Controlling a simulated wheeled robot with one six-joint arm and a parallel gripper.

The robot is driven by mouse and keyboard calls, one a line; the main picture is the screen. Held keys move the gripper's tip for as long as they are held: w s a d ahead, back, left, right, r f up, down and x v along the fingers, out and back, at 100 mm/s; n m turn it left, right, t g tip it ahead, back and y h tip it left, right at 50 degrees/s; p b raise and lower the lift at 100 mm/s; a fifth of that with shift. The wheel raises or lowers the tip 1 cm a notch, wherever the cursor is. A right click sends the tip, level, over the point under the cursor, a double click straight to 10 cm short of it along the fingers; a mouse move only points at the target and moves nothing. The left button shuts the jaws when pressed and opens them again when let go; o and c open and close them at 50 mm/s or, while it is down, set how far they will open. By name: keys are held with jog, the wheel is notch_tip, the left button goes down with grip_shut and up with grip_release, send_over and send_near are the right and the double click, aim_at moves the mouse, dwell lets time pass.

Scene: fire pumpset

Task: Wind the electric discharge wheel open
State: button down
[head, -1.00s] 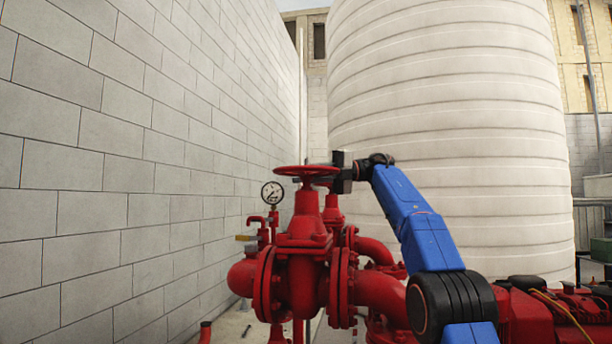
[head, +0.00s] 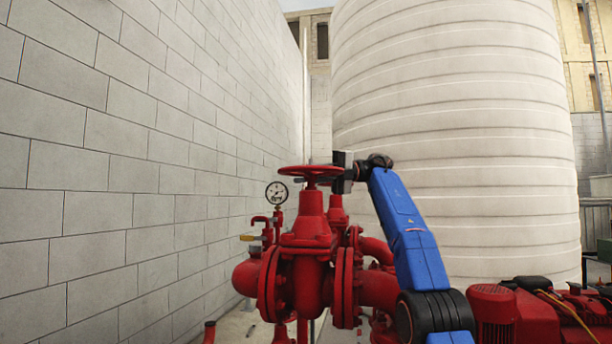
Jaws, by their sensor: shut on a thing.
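The red discharge wheel (head: 309,170) lies flat on top of the red gate valve (head: 308,232) in the middle of the head view. My gripper (head: 338,172) comes in from the right and is shut on the right side of the wheel's rim. The fingertips are small and dark here, and the far side of the rim is partly hidden by them. My blue arm reaches up to it from the lower right.
A pressure gauge (head: 276,193) stands just left of the valve. A grey block wall (head: 130,160) runs along the left, and a large white tank (head: 455,130) stands behind. Red pump equipment (head: 510,312) fills the lower right, beside my arm.

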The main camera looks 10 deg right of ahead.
jog(key=shift+w+f, duration=0.15)
jog(key=shift+f, duration=0.15)
jog(key=c, duration=1.7)
grip_release()
jog(key=shift+w+a+f, duration=0.1)
jog(key=shift+a, duration=0.05)
jog(key=shift+c, duration=0.2)
jog(key=shift+s+r+t, duration=0.2)
jog(key=shift+r+t, duration=0.1)
jog(key=shift+d+m+t, duration=0.35)
jog(key=shift+m+t, duration=0.05)
jog(key=shift+m, duration=0.1)
